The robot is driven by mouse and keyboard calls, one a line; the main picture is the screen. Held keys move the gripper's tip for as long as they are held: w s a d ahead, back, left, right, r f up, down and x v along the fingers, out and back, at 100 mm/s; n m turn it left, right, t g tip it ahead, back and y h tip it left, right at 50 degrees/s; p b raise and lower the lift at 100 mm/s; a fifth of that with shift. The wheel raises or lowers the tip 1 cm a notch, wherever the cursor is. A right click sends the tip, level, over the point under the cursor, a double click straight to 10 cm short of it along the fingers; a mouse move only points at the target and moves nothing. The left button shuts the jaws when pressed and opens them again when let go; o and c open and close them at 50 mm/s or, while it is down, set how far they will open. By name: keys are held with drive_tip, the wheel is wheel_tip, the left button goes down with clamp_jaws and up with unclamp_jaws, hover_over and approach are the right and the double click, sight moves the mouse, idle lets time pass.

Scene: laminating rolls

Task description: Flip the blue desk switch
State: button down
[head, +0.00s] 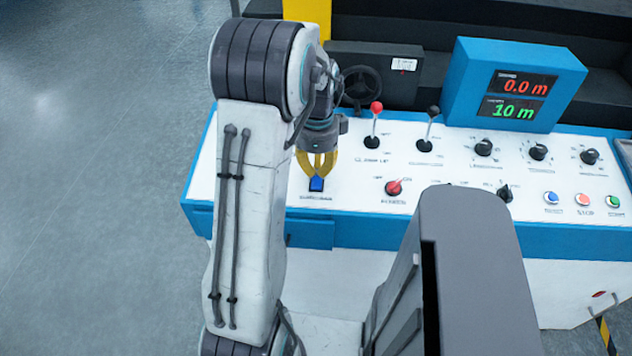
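The blue desk switch (316,184) is a small blue rocker in a dark frame, near the left end of the white control desk (260,190). My gripper (317,175) has yellow fingers and points down at the switch from just above or behind it. The fingers curve round a gap and their tips come close together. I cannot tell whether the tips touch the switch. The label below the switch is too small to read, and the gripper overlaps the switch's upper edge.
A red-knobbed lever (376,108) and a black-knobbed lever (433,112) stand right of my gripper. A red rotary switch (394,187), several black dials and coloured buttons lie further right. A blue display box (515,85) reads 0.0 m and 10 m. Open floor (90,180) is at left.

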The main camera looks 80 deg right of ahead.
sight(317, 177)
drive_tip(key=shift+f+b, duration=0.85)
drive_tip(key=shift+f, duration=0.35)
idle(0.5)
drive_tip(key=shift+r, duration=0.1)
drive_tip(key=shift+r+p, duration=2.85)
drive_tip(key=shift+r, duration=0.7)
